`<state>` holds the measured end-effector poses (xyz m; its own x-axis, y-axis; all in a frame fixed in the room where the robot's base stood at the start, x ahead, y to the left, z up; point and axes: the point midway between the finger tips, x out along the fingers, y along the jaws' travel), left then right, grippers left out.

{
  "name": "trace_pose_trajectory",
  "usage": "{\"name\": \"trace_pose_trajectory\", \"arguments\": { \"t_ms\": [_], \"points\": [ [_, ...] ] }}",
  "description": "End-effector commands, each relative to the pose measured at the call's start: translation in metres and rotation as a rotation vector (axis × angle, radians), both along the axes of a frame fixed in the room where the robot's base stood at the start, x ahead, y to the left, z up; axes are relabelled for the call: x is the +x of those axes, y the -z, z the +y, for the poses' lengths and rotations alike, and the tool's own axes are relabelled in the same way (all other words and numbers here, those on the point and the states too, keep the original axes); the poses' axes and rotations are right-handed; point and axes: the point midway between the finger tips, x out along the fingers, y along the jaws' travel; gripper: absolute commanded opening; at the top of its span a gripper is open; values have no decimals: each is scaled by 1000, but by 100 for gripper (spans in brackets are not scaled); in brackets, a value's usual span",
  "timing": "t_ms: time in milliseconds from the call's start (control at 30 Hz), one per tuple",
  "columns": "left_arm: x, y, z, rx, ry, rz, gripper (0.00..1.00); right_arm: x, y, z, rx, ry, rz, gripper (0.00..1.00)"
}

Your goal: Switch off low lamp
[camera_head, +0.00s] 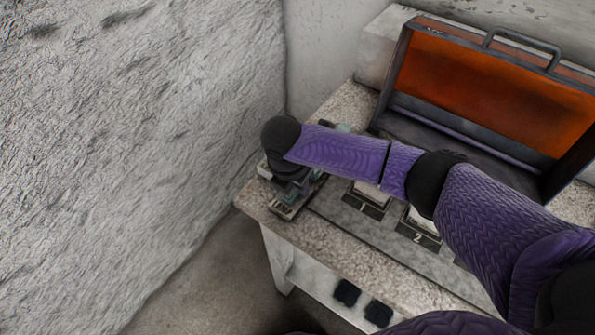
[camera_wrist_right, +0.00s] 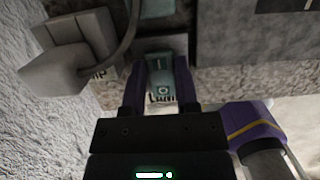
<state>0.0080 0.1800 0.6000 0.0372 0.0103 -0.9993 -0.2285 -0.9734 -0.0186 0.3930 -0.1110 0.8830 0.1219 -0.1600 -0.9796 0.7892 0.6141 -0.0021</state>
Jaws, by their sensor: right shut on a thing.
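In the right wrist view, a teal rocker switch (camera_wrist_right: 162,90) marked I and O sits on a base with a partly hidden label below it that seems to read LAMP. My right gripper (camera_wrist_right: 159,72) has its two purple fingers on either side of the switch, shut on it. In the head view, my right arm reaches in from the right and its black wrist covers most of the switch unit (camera_head: 290,208) at the table's left end. A grey wedge-shaped block (camera_wrist_right: 60,72) stands left of the fingers; I cannot tell if it is the lamp. My left gripper is not in view.
An open orange-lined case (camera_head: 480,85) with a handle stands at the back of the speckled table (camera_head: 350,255). Plates numbered 1 (camera_head: 362,206) and 2 (camera_head: 418,238) lie under my arm. A rough wall (camera_head: 130,140) rises at left. Two dark pieces (camera_head: 347,292) rest on the lower shelf.

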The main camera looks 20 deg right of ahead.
Motion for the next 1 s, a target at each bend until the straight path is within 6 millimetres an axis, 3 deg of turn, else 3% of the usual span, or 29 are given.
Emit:
{"name": "trace_pose_trajectory", "arguments": {
  "t_ms": [33,100,467,500,633,667,900,1000],
  "points": [
    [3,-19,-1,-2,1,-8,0,-2,-11,2,-38,-3,-28,0],
    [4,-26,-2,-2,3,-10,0,-3,-9,3,-88,-3,-66,0],
    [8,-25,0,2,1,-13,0,-2,-2,3,-128,-2,-103,0],
    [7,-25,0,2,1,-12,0,-2,-2,3,-128,-2,-103,42],
    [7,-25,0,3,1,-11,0,-2,-2,3,-128,-2,-101,70],
    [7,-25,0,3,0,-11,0,-2,-2,3,-128,-2,-101,74],
    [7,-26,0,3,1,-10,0,-3,-2,3,-127,-2,-101,74],
    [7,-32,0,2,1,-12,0,-4,-13,6,-126,-3,-102,74]
  ]
}}
